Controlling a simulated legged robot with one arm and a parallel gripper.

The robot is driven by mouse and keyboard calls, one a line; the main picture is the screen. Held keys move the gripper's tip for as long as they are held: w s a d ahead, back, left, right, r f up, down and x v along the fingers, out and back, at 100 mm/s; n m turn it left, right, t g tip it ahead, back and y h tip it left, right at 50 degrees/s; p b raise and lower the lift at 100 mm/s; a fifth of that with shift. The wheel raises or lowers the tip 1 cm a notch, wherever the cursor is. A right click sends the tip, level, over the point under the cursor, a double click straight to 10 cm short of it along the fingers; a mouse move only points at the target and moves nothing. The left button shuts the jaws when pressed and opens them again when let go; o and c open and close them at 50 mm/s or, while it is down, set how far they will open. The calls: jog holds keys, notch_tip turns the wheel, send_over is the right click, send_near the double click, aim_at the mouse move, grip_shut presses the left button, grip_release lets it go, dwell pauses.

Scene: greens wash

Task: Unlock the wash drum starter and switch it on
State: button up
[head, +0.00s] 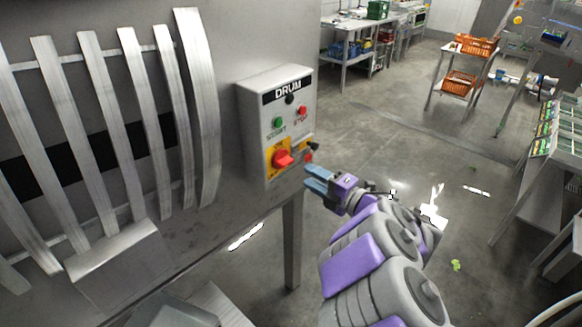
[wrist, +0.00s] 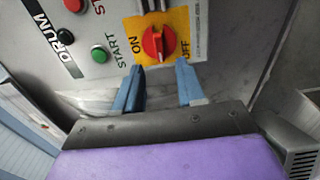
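The grey drum starter box (head: 278,122) is mounted on the drum's side, labelled DRUM, with a green START button (head: 278,122) and a red STOP button (head: 302,111). Below them is a red rotary switch (head: 283,159) on a yellow plate, between ON and OFF in the wrist view (wrist: 156,42). A small black and red piece (head: 312,147) sits at the plate's right edge; whether it is a lock I cannot tell. My gripper (head: 308,176) is open and empty close in front of the switch; its blue fingers are spread below the knob in the wrist view (wrist: 159,68).
The slatted metal drum (head: 105,120) fills the left. A support leg (head: 292,240) stands below the box. A cart with orange crates (head: 460,75), a back table (head: 345,50) and a right-hand bench (head: 545,140) stand away. The floor between is mostly clear.

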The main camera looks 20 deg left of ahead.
aim_at(284, 161)
jog(key=b+x, duration=0.1)
jog(key=x, duration=0.7)
jog(key=shift+c, duration=0.3)
jog(key=shift+f, duration=0.1)
grip_shut()
